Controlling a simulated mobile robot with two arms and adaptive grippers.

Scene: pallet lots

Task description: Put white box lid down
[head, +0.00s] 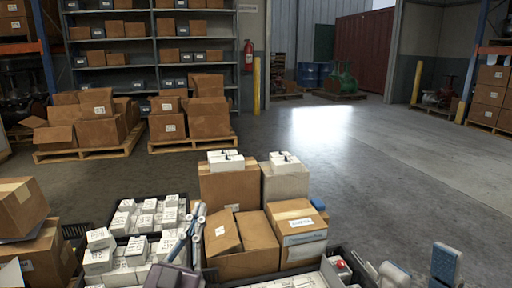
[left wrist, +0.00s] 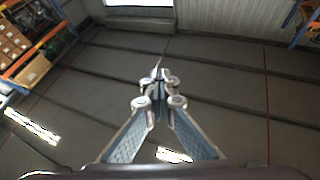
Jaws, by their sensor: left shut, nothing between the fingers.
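White boxes with pale lids (head: 226,160) and (head: 285,162) stand on two tall cartons in the middle of the head view. More small white labelled boxes (head: 130,250) fill dark crates at the lower left. I cannot tell which piece is the white box lid. My left gripper (head: 198,215) points upward beside the cartons, shut and empty. Its fingertips also meet in the left wrist view (left wrist: 159,82), with nothing between them. My right gripper (head: 420,265) is at the lower right edge, its two blue-grey fingers apart with nothing seen between them.
Brown cartons (head: 25,210) are stacked at the left edge. Loaded pallets (head: 190,143) and shelving stand behind. The floor (head: 400,170) at the right is clear.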

